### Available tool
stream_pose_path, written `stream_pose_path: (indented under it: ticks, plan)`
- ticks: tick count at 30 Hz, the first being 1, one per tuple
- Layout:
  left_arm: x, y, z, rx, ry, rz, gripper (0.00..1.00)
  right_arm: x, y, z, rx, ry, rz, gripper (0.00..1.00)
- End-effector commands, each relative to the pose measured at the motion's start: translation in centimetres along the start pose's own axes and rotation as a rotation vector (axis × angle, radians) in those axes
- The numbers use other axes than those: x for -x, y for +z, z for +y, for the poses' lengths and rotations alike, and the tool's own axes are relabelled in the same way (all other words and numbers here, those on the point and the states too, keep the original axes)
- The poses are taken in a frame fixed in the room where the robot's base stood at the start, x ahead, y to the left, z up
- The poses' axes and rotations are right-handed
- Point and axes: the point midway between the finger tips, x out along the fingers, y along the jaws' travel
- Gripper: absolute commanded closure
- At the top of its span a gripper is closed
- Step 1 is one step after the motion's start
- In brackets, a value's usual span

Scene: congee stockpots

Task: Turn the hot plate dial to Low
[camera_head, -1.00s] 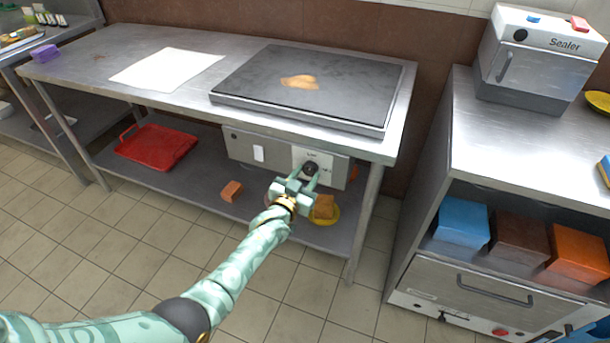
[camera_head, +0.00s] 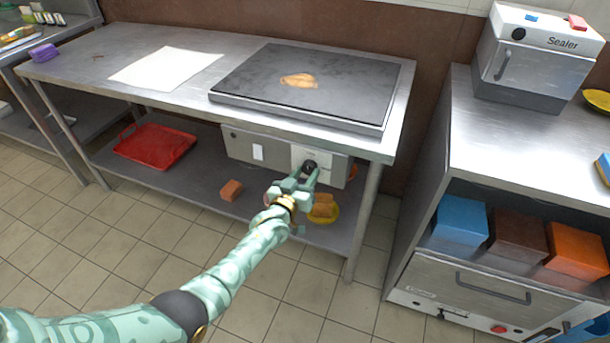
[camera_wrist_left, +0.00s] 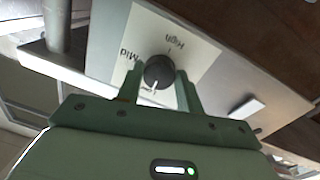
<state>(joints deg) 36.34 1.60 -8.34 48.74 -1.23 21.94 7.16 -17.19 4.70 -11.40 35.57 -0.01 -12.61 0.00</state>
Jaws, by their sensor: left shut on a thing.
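The black dial (camera_head: 309,166) is on a pale label plate on the front of the hot plate's control box (camera_head: 272,155), under the table top. My left gripper (camera_head: 305,176) is at the dial, with its fingers closed on either side of it. In the left wrist view the dial (camera_wrist_left: 159,72) sits between the two fingertips (camera_wrist_left: 162,82). The words High and Mid show on the plate (camera_wrist_left: 150,35); a third label below the dial is mostly hidden. The dial's white mark points down toward that hidden label. My right gripper is not in view.
The dark hot plate (camera_head: 310,85) carries a tan food piece (camera_head: 299,80). A steel counter (camera_head: 530,150) with a sealer (camera_head: 535,60) stands at right.

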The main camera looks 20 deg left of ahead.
Motion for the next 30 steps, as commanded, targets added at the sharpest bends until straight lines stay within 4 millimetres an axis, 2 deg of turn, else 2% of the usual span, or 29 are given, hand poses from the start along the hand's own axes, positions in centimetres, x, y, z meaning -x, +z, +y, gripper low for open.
stream_pose_path:
  ticks: [3,4,6,15,19,23,30]
  plan:
    - [0.2,0.4,0.0,0.001,-0.001,-0.007,0.86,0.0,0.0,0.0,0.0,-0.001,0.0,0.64]
    - [0.2,0.4,0.0,0.001,-0.001,-0.007,0.61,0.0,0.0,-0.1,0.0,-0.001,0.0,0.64]
    - [0.1,0.3,0.0,0.001,-0.001,-0.007,0.42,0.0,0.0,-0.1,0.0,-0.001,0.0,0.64]
    - [0.2,0.1,0.0,0.0,0.0,-0.002,0.42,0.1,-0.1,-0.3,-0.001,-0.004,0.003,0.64]
    - [1.4,-0.3,0.1,-0.001,0.0,0.0,0.42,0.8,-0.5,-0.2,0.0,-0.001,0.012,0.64]
    - [4.2,-0.6,0.1,-0.001,0.0,0.0,0.42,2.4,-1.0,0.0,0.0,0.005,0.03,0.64]
    - [10.9,-0.5,0.1,-0.001,0.0,-0.001,0.42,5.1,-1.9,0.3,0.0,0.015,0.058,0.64]
